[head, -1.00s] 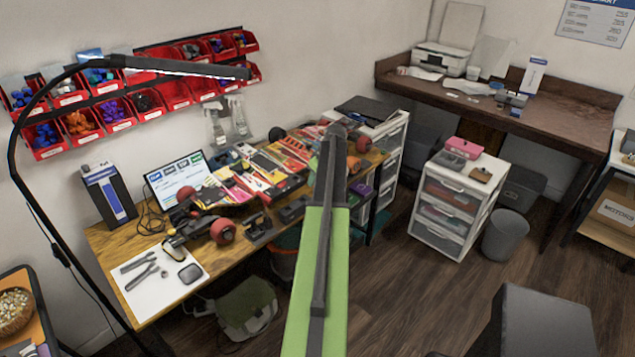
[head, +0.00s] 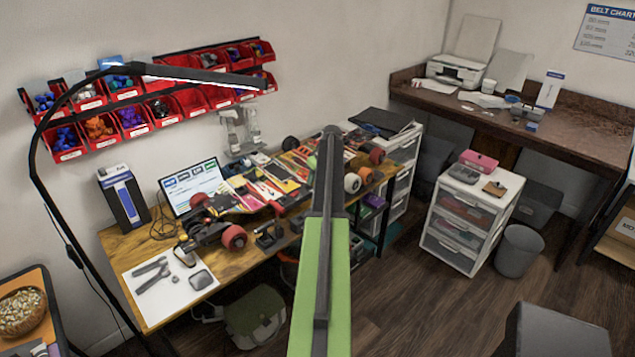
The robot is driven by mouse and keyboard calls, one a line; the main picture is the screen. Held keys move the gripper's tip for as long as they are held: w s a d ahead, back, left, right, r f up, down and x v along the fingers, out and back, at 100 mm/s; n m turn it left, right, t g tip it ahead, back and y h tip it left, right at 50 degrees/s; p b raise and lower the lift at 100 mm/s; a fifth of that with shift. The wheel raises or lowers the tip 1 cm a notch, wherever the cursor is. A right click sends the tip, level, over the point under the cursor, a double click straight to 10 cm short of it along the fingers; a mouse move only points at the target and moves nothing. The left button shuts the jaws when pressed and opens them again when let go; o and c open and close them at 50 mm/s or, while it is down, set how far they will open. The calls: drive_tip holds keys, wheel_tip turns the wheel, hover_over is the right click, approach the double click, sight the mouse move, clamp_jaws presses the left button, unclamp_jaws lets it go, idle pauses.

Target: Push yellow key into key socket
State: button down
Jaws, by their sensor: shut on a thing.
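My arm (head: 320,270), green and black, rises from the bottom middle of the head view to a dark joint in front of the workbench (head: 118,240). My gripper does not show; the arm's far end is out of sight behind its own links. I cannot make out the yellow key or the key socket in this view. Several skateboards or similar boards with coloured wheels lie on the bench, including one with a red wheel (head: 233,237). The arm covers part of the bench's right end.
A monitor (head: 192,188), a white mat (head: 165,302) with tools and a black lamp (head: 190,77) are at the bench. White drawers (head: 457,252) with a pink box (head: 480,160) and a grey bin (head: 519,250) stand to the right. Open wooden floor lies between.

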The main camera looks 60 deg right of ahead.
drive_tip(key=shift+w+d, duration=0.4)
drive_tip(key=shift+w, duration=0.4)
drive_tip(key=shift+w+d, duration=0.4)
drive_tip(key=shift+w, duration=0.4)
drive_tip(key=shift+f, duration=0.1)
drive_tip(key=shift+f+b, duration=0.3)
drive_tip(key=shift+b, duration=0.1)
drive_tip(key=shift+f+b, duration=1.7)
drive_tip(key=shift+b, duration=0.05)
idle(1.2)
drive_tip(key=c, duration=0.9)
unclamp_jaws()
drive_tip(key=shift+r, duration=0.15)
